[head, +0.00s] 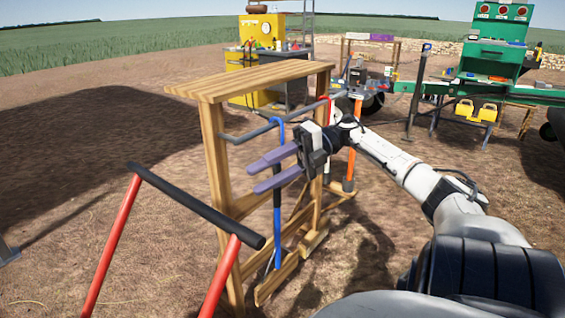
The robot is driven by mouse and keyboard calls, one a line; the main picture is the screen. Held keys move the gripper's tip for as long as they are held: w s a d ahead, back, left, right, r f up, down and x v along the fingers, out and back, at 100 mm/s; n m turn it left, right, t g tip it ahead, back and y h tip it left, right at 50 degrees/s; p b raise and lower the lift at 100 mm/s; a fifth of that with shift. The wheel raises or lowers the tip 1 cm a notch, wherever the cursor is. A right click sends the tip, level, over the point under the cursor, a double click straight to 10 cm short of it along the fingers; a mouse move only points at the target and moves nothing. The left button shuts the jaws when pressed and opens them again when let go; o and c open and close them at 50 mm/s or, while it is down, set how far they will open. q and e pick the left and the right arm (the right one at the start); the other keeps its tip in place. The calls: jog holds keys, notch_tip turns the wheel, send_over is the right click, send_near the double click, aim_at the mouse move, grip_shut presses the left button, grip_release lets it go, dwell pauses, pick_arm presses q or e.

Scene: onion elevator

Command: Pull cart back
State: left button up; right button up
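The cart's likely handle (198,208) is a black bar between two red uprights at the lower left; the rest of the cart is out of view. My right gripper (254,178) reaches in from the right, with two purple fingers pointing left. The fingers are apart with nothing between them. They are above and to the right of the black bar, not touching it, and in front of the wooden rack. My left gripper is not in view.
A wooden rack (255,78) with a blue-topped cane-like tool (277,190) and orange tools (350,160) stands close in the middle. Behind are a yellow workbench (262,32) and green machinery (492,58). Bare dirt is free at the left.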

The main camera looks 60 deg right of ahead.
jog(key=v, duration=0.6)
jog(key=shift+s+d, duration=0.2)
jog(key=shift+d, duration=0.15)
jog(key=shift+r, duration=0.15)
